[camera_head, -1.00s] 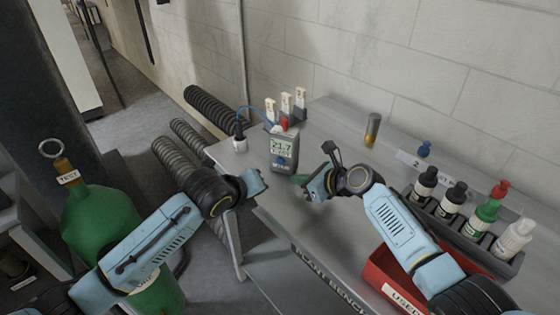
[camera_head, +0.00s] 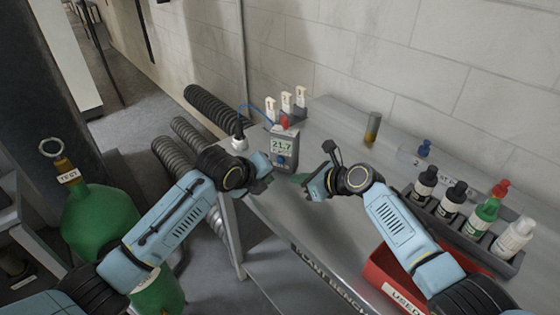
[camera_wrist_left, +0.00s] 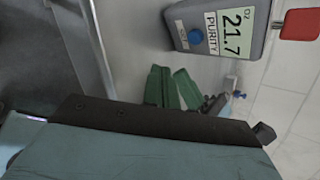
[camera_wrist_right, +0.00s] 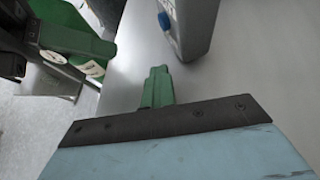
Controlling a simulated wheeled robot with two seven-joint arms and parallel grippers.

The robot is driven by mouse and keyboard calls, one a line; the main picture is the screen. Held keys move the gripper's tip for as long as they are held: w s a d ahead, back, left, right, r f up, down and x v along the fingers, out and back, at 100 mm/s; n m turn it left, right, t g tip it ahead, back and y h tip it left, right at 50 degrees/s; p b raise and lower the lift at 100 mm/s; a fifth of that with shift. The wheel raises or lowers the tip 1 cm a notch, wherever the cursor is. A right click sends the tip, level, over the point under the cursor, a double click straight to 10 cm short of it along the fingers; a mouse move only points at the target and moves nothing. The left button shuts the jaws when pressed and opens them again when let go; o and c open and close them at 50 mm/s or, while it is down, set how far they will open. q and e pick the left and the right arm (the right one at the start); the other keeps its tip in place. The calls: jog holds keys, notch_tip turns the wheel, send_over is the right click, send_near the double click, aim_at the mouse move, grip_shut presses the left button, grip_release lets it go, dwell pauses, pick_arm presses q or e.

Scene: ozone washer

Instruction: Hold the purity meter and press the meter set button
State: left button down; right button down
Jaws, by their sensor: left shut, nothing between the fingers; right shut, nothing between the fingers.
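The purity meter (camera_head: 284,142) stands upright on the bench, a grey box whose display reads 21.7, with a blue button (camera_head: 281,160) below it. It also shows in the left wrist view (camera_wrist_left: 238,62) and partly in the right wrist view (camera_wrist_right: 197,25). My left gripper (camera_head: 270,177) is shut and empty, just in front of the meter's lower left side and apart from it. Its green fingers show in the left wrist view (camera_wrist_left: 172,88). My right gripper (camera_head: 302,179) is shut and empty, in front and to the right of the meter. Its green fingers show together (camera_wrist_right: 157,87).
A red socket and white connectors (camera_head: 286,100) stand behind the meter, with a blue cable to a white-based fitting (camera_head: 239,143). A bottle rack (camera_head: 450,228) and red bin (camera_head: 385,262) are at right. A green cylinder (camera_head: 95,225) stands left. The bench middle is clear.

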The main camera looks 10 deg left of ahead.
pick_arm(q)
jog(key=shift+w+d, duration=0.25)
jog(key=shift+w, duration=0.5)
jog(key=shift+w+d, duration=0.2)
jog(key=shift+w, duration=0.5)
jog(key=shift+w+d, duration=0.25)
jog(key=shift+w, duration=0.5)
jog(key=shift+w, duration=0.1)
jog(key=shift+w+d, duration=0.1)
jog(key=shift+w, duration=0.2)
dwell(0.3)
jog(key=shift+w+d, duration=0.2)
jog(key=shift+w, duration=0.45)
dwell(0.8)
dwell(0.5)
jog(key=shift+s+a, duration=0.2)
jog(key=shift+s, duration=0.35)
jog(key=shift+s+a, duration=0.15)
jog(key=shift+s, duration=0.4)
jog(key=shift+s, duration=0.1)
jog(key=shift+s+a, duration=0.25)
jog(key=shift+s, duration=0.5)
jog(key=shift+s+a, duration=0.2)
jog(key=shift+s, duration=0.6)
jog(key=shift+s+a, duration=0.25)
jog(key=shift+s, duration=0.5)
